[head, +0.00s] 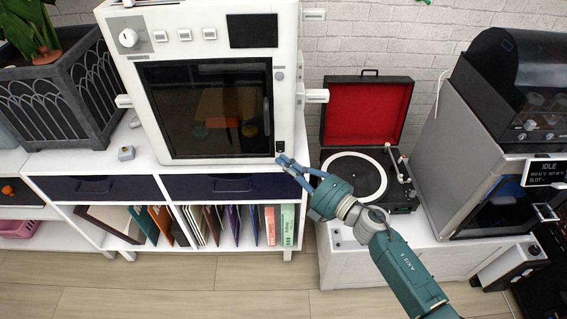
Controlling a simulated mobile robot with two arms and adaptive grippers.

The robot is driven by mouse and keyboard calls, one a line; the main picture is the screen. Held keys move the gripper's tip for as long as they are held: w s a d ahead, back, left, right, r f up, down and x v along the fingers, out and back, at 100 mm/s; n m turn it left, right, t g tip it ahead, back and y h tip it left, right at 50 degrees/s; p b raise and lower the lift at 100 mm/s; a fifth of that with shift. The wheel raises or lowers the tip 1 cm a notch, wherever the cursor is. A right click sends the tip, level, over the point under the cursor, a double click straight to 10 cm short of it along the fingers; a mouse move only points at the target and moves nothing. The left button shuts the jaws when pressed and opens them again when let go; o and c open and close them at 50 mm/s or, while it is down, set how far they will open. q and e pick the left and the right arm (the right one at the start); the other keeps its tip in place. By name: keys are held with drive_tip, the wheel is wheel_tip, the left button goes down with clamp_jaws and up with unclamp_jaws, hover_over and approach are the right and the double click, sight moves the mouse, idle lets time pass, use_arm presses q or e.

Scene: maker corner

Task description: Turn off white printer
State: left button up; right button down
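The white printer (213,160) is a tall white cabinet with a dark front window, standing on the white shelf unit in the centre-left of the head view. A small dark switch (280,146) sits at the lower right corner of its front; its position is too small to read. My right gripper (283,160) is just below this switch, its fingertips close to the printer's lower right corner. I cannot tell whether it touches the printer. The fingers lie close together, and their opening is unclear. No object shows in them. My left gripper is not in view.
A record player (355,176) with an open red-lined lid stands right of the printer, behind my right arm. A grey machine (460,160) with an "IDLE" screen stands farther right. A dark planter (68,95) is at the left. Wooden floor (150,290) is clear in front.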

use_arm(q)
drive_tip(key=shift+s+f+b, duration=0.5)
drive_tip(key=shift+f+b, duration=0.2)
use_arm(e)
drive_tip(key=v, duration=1)
drive_tip(key=shift+r, duration=0.55)
drive_tip(key=shift+w, duration=0.1)
